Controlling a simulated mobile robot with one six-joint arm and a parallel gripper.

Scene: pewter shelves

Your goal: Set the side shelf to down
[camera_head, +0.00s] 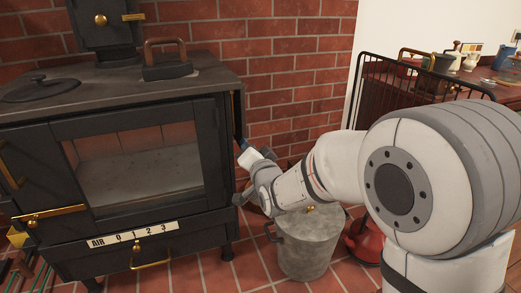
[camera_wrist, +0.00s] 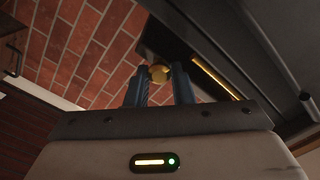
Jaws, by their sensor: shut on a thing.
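The black stove (camera_head: 140,165) stands at the left in the head view. The side shelf shows as a thin dark panel (camera_head: 239,115) at the stove's right side, seen nearly edge-on. In the wrist view it is a dark panel (camera_wrist: 180,38) with a brass rail along one edge. My gripper (camera_head: 243,146) is beside the stove's right side, at the panel's lower part. In the wrist view my gripper (camera_wrist: 157,75) has its blue fingers shut on a round brass knob (camera_wrist: 158,73) at the panel's edge. The shelf's exact angle is hard to tell.
A grey lidded metal bin (camera_head: 307,245) stands on the tiles below my arm. A dark wire screen (camera_head: 385,85) and a cluttered wooden table (camera_head: 480,80) are at the right. A flat iron (camera_head: 167,66) sits on the stove top.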

